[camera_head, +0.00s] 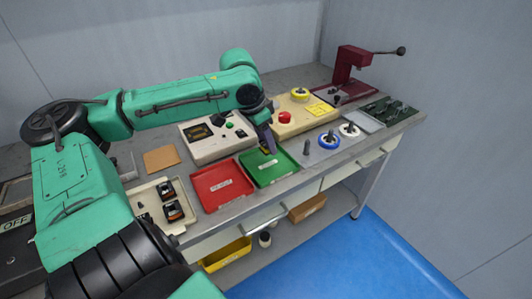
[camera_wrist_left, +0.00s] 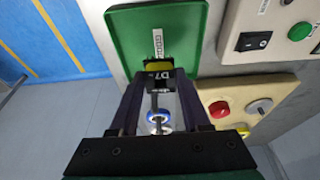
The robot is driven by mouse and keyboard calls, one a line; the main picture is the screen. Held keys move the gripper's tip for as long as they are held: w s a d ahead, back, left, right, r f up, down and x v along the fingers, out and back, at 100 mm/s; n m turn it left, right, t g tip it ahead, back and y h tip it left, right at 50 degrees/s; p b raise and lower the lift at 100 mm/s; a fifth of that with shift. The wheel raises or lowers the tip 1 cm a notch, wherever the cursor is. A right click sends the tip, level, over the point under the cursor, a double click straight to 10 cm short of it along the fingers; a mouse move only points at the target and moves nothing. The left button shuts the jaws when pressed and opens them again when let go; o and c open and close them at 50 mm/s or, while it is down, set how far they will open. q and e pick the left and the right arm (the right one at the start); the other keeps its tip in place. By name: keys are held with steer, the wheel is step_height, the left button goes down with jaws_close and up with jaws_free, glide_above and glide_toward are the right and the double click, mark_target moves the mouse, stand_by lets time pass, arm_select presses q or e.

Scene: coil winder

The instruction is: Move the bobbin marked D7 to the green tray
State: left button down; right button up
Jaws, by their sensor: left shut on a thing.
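My left gripper (camera_head: 267,146) is over the green tray (camera_head: 285,175), its fingers pointing down. In the left wrist view the gripper (camera_wrist_left: 160,85) is shut on the bobbin marked D7 (camera_wrist_left: 161,78), a dark piece with a white D7 label and a yellow part. Behind it lies the green tray (camera_wrist_left: 130,40) with a white label strip, its letters hard to read. In the head view the bobbin is a small dark and yellow patch at the fingertips, largely hidden. I cannot tell whether it touches the tray floor. My right gripper is not in view.
A red tray (camera_head: 222,190) stands left of the green one. A beige tray (camera_head: 150,212) holds dark-and-orange pieces. Behind are a control box (camera_head: 205,150) and a beige panel with a red button (camera_head: 285,117). Blue (camera_head: 328,141) and white (camera_head: 349,130) spools stand at the right.

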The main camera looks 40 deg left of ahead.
mark_target(267, 165)
arm_select(q)
step_height(267, 165, down, 5)
steer(key=shift+w+f+b, duration=0.1)
steer(key=shift+b, duration=0.25)
steer(key=shift+c, duration=1.8)
jaws_free()
steer(key=shift+r, duration=0.35)
steer(key=p+v, duration=0.1)
steer(key=v, duration=1)
steer(key=shift+r, duration=0.25)
